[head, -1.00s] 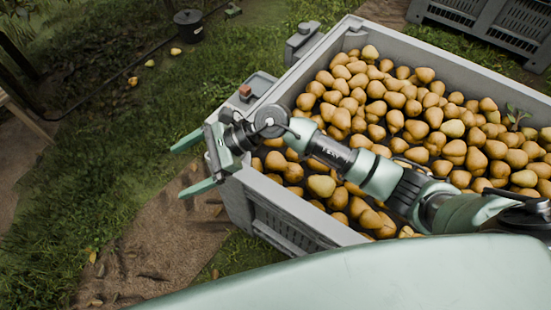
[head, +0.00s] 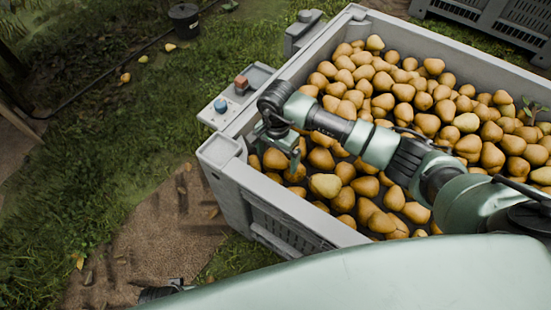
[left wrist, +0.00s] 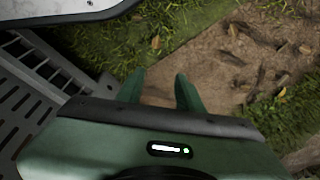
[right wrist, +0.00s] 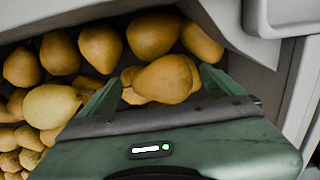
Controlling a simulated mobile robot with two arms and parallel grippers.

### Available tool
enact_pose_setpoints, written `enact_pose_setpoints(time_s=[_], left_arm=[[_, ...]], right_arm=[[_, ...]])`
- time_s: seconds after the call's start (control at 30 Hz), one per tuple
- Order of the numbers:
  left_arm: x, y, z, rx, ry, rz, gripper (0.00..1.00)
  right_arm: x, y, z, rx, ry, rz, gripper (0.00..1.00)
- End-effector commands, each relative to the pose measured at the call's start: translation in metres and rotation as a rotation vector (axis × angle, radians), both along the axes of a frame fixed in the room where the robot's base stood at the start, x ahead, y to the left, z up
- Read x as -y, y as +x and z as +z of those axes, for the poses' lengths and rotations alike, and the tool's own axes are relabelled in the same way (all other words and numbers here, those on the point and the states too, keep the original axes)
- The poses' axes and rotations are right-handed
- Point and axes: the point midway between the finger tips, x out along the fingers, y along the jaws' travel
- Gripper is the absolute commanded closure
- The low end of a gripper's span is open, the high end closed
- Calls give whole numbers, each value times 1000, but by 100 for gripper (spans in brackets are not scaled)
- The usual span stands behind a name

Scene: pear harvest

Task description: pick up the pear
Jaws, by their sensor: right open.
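Many yellow-brown pears (head: 345,115) fill the large grey bin. My right gripper (head: 283,150) points down into the bin's near left corner, just inside its wall. In the right wrist view my right gripper (right wrist: 160,82) is open, with one brown pear (right wrist: 166,76) showing between its fingers. I cannot tell whether the fingers touch it. A paler yellow pear (right wrist: 52,106) lies to the left; it also shows in the head view (head: 324,185). My left gripper (left wrist: 159,84) is open and empty over the ground in the left wrist view.
The bin's grey rim (head: 290,208) and corner post (head: 221,150) stand close beside the right gripper. A black bucket (head: 185,20) stands on the grass behind.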

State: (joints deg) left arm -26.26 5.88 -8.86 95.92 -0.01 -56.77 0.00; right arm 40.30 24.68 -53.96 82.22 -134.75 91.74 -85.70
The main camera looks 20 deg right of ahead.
Motion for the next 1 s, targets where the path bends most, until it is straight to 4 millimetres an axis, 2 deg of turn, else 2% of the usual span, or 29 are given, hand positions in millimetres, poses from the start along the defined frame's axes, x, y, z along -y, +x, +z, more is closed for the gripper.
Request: enact_pose_setpoints(time_s=[0.13, 0.37, 0.47, 0.63, 0.67, 1.0], left_arm=[[0, 3, 6, 4, 0, 1, 64], [0, 4, 8, 6, 0, 1, 64], [0, 4, 8, 6, 0, 1, 64], [0, 4, 8, 6, 0, 1, 64], [0, 4, 8, 6, 0, 1, 64], [0, 3, 8, 6, 0, 1, 64]], right_arm=[[-2, 0, -15, 0, 2, 1, 5], [-1, 0, -16, 2, 1, 1, 5], [-1, 0, -16, 2, 1, 1, 27], [-1, 0, -16, 2, 1, 1, 74], [-2, 1, -16, 2, 2, 1, 78], [-2, 1, -10, 3, 2, 1, 78]])
